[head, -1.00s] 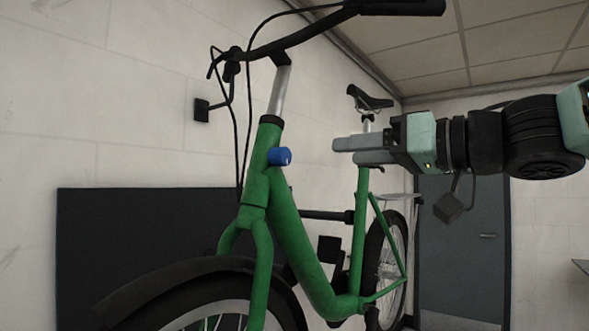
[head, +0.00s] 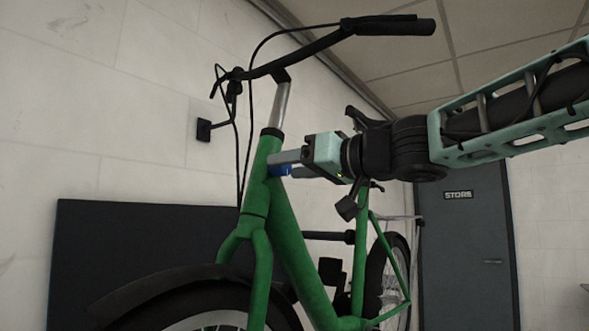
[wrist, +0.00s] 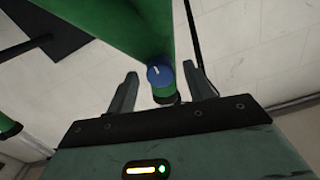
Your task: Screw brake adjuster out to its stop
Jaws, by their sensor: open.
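The brake adjuster is a blue round knob (wrist: 160,74) with a white mark on its face. I cannot tell from the head view how far the fingertips reach along the knob.
The handlebar (head: 330,40) and its cables hang above and left of my gripper. The front wheel and mudguard (head: 160,285) are below. A dark panel (head: 120,260) stands against the pale wall. A grey door (head: 470,240) is behind at right.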

